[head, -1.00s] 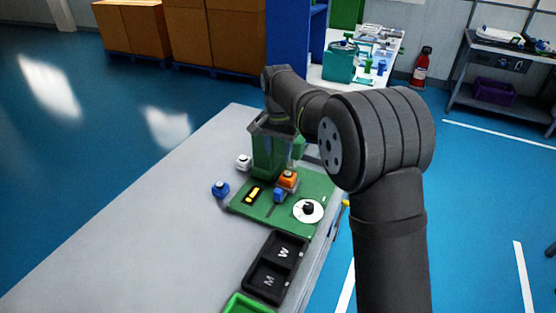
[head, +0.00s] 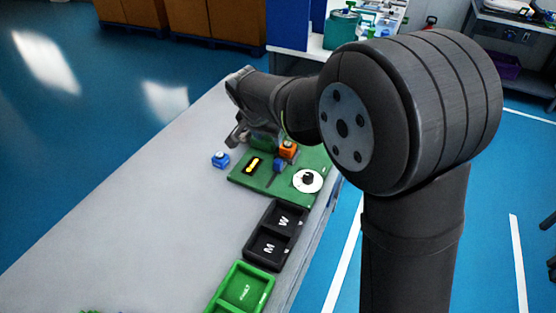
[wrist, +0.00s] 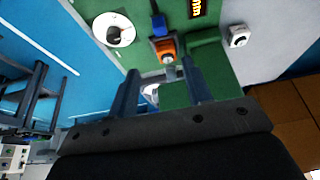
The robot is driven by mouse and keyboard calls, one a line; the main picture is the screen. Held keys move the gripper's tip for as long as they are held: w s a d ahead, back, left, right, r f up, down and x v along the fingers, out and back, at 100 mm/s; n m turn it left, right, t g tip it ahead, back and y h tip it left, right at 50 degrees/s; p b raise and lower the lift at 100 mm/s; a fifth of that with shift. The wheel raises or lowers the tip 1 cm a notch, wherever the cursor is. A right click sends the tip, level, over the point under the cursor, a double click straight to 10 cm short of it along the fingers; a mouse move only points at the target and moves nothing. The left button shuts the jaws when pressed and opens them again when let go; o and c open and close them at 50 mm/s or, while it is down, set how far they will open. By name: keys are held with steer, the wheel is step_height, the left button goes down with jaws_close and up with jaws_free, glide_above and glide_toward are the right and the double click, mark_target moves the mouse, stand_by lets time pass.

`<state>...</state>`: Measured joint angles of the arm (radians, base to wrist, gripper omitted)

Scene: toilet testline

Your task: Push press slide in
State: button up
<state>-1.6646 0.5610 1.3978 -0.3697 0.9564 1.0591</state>
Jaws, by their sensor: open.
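The green board (head: 254,183) lies on the grey table and carries the press station. An orange block (head: 288,149) with a light knob and a blue piece (head: 277,168) in front of it sit on the board. Both also show in the wrist view, the orange block (wrist: 164,50) and the blue piece (wrist: 158,22). The upright green press body is mostly hidden behind my arm in the head view. My gripper (wrist: 160,85) is open, with its fingers apart near the orange block; I cannot tell whether they touch anything. Which part is the press slide is not clear.
A white dial (head: 307,181) and a yellow-marked display (head: 254,165) are on the board. A blue button box (head: 220,160) stands left of it, and a white one (wrist: 238,36) shows in the wrist view. Black trays (head: 250,244) and a green tray (head: 219,296) lie in front. The table's left is clear.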

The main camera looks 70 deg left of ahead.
mark_target(278, 160)
steer(key=x, duration=1.7)
steer(key=shift+c, duration=0.3)
jaws_close()
steer(key=shift+w+a, duration=0.1)
